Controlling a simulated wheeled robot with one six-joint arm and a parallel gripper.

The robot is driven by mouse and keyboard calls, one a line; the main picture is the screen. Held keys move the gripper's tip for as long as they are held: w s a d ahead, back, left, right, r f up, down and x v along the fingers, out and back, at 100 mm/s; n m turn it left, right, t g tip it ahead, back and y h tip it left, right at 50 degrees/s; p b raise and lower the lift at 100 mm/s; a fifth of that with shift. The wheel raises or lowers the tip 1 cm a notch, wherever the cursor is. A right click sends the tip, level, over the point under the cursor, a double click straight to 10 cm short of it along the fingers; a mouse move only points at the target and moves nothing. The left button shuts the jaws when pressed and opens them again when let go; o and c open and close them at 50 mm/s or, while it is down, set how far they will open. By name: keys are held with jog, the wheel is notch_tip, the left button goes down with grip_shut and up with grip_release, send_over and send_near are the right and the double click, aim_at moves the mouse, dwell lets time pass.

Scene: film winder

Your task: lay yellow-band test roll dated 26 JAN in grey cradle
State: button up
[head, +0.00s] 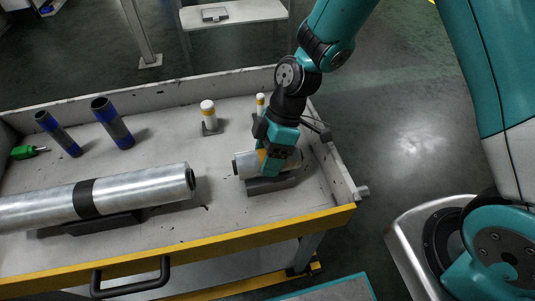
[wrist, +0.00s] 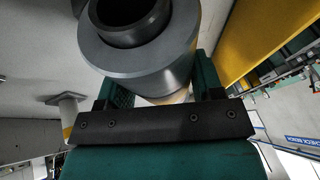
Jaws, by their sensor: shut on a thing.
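A short silvery roll (head: 244,166) with a yellow band lies on its side at the right of the cart's tray. My gripper (head: 272,162) is shut on it from above, around its middle. The dark grey cradle (head: 272,185) is directly below the roll; I cannot tell whether the two touch. In the wrist view my gripper (wrist: 162,92) has one finger on each side of the roll (wrist: 140,65), whose grey end and dark hollow core face the camera. No date is readable, and my fingers hide part of the roll.
A large silver roll (head: 140,190) with a black band lies on a dark support at left. Two white posts (head: 208,112) with yellow bands stand behind. Two dark blue-banded tubes (head: 112,122) and a green-handled tool (head: 24,152) are farther left. A yellow-edged rim (head: 200,246) bounds the tray's front.

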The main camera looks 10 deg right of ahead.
jog(key=shift+f, duration=0.25)
jog(key=shift+f+b, duration=0.15)
jog(key=shift+b, duration=0.15)
jog(key=o, duration=1.2)
jog(key=shift+c, duration=0.2)
jog(key=shift+w, duration=0.15)
jog(key=shift+c, duration=0.8)
jog(key=shift+o, duration=0.2)
jog(key=shift+o, duration=0.2)
